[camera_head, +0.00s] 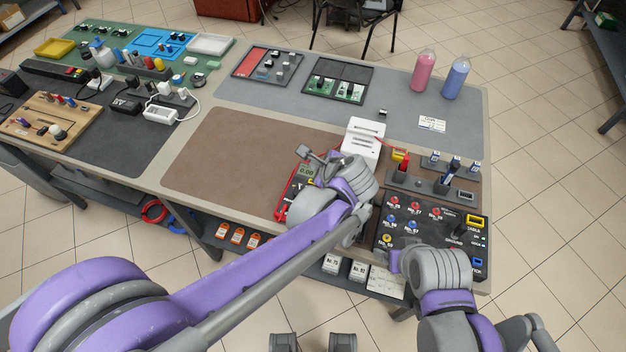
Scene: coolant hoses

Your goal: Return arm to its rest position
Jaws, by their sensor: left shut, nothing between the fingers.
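My left arm comes in from the lower left and reaches across the table's front edge. My left gripper (312,155) is over the right edge of the brown mat, shut and empty. It is close to a red multimeter (297,187), which the arm partly hides. My right arm (440,270) is bent at the lower right, by the front edge of the black panel. Its gripper fingers cannot be made out clearly.
A black panel (428,229) with coloured sockets lies at the right, behind it a rack with probes (433,183). A white device (362,142) stands beside my left gripper. Pink (424,72) and blue (456,78) bottles stand at the back right. The brown mat (235,160) is mostly clear.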

